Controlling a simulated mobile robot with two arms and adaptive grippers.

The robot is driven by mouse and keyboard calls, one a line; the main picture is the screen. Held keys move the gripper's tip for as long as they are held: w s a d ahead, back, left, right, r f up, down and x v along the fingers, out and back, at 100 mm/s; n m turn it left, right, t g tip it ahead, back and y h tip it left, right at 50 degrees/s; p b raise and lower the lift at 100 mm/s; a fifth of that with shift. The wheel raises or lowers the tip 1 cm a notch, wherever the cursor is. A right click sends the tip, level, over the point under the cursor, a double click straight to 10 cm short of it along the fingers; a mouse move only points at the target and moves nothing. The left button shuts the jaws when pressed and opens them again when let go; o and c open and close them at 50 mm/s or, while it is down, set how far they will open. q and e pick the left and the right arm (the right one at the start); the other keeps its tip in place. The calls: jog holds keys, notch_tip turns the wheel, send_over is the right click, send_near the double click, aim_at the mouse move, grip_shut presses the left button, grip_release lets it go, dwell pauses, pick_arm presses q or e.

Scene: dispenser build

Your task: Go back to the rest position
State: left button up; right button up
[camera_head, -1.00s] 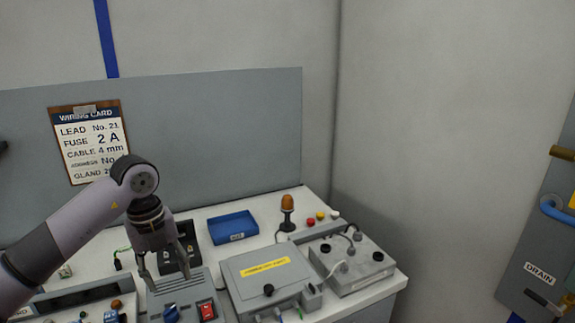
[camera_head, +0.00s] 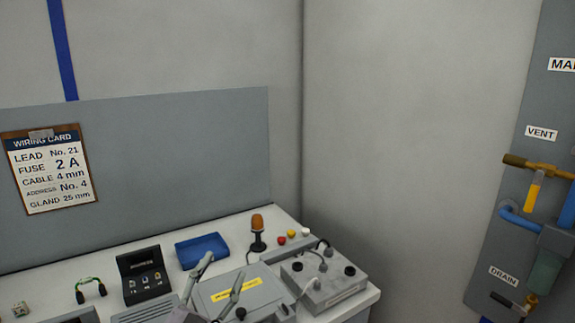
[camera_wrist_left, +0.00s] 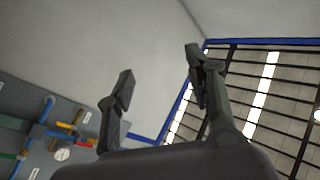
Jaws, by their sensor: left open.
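My left gripper (camera_head: 220,283) shows at the bottom of the head view, with its two fingers apart and nothing between them. It is in front of the grey box with the yellow label (camera_head: 241,287) and hides part of it. In the left wrist view the same gripper (camera_wrist_left: 160,82) is open and empty, with the wall and a dark barred frame beyond the fingers. My right gripper is in neither view.
The bench holds a blue tray (camera_head: 202,250), an orange beacon (camera_head: 257,231), a black device (camera_head: 144,274) and a grey terminal box (camera_head: 322,285). A wiring card (camera_head: 50,172) hangs on the back panel. A pipe panel (camera_head: 519,232) stands at the right.

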pick_arm(q)
jog(key=s+a+f+n+g+y, duration=0.25)
jog(key=s+f+g, duration=0.2)
jog(key=f, duration=0.35)
jog(key=s+a+f+n+g+y, duration=0.25)
jog(key=s+a+f, duration=0.2)
jog(key=f, duration=0.35)
jog(key=s+a+f+n+g+y, duration=0.2)
jog(key=s+f+g, duration=0.25)
jog(key=f, duration=0.35)
jog(key=s+d+f+g, duration=0.1)
jog(key=s+f+g, duration=0.2)
jog(key=s, duration=0.4)
jog(key=s+f+g, duration=0.3)
jog(key=s, duration=0.4)
notch_tip(320, 180, down, 26)
jog(key=s, duration=0.2)
jog(key=s+a+f+g, duration=0.2)
jog(key=s+a+f, duration=0.1)
jog(key=s+f, duration=1.3)
jog(key=shift+s, duration=0.25)
jog(key=shift+c, duration=0.3)
